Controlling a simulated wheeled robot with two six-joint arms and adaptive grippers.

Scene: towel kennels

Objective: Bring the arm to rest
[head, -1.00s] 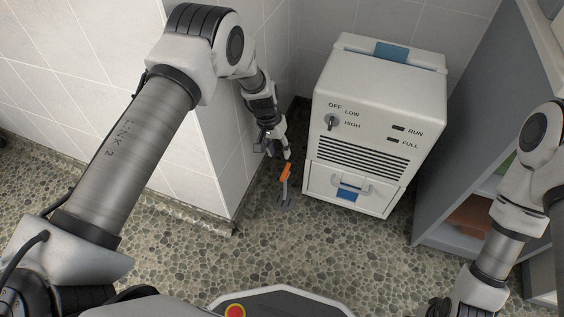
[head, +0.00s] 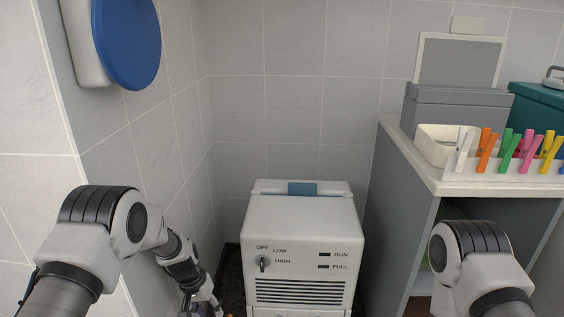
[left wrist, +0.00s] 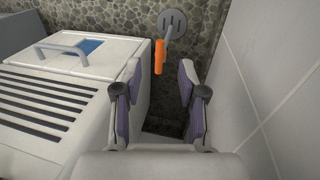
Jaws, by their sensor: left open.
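My left arm comes in at the lower left of the head view, and its gripper (head: 203,306) is at the bottom edge, partly cut off. In the left wrist view the left gripper (left wrist: 160,82) is open, with nothing between its fingers. Beyond its fingertips, a lever with an orange handle (left wrist: 159,57) stands on a round grey floor plate (left wrist: 173,22). The handle looks apart from both fingers. My right arm is at the lower right of the head view; its gripper is out of frame.
A white machine (head: 302,222) with a knob stands close to the left gripper; a tiled wall (left wrist: 262,75) is on the other side. A shelf unit (head: 395,185) carries a white tray (head: 436,148) and coloured clothes pegs (head: 508,150). A blue disc (head: 127,38) hangs on the left wall.

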